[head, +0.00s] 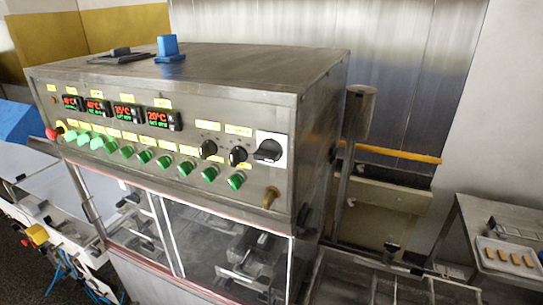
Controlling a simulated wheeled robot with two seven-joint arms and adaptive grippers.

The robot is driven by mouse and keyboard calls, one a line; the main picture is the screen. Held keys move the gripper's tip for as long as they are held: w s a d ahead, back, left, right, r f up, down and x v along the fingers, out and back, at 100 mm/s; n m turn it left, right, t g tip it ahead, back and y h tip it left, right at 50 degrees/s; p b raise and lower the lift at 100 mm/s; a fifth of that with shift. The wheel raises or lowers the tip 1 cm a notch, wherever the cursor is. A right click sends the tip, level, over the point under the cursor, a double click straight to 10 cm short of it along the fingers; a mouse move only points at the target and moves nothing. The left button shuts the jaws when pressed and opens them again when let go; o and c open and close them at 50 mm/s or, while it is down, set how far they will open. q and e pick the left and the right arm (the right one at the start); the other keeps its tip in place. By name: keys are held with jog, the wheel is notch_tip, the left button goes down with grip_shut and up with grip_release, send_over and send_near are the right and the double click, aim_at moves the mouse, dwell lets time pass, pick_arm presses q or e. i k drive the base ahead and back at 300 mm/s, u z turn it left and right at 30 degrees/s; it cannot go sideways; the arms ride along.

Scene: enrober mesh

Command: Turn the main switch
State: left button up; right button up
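The main switch looks to be the large black rotary knob (268,151) on a white square plate at the right end of the machine's front control panel (225,118). Its handle looks slightly tilted rather than level, but its exact setting is too small to read. Nothing touches it or covers it. Neither of my grippers can be made out in the head view.
Two smaller black knobs (238,156) sit left of the switch, above a row of green buttons (164,161). A red button (52,133) is at the panel's left end. Clear doors (205,243) are below. A tray of bars (508,257) stands right.

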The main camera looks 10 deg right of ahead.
aim_at(270, 151)
jog(key=z, duration=2.7)
jog(key=k, duration=0.9)
jog(key=u, duration=0.95)
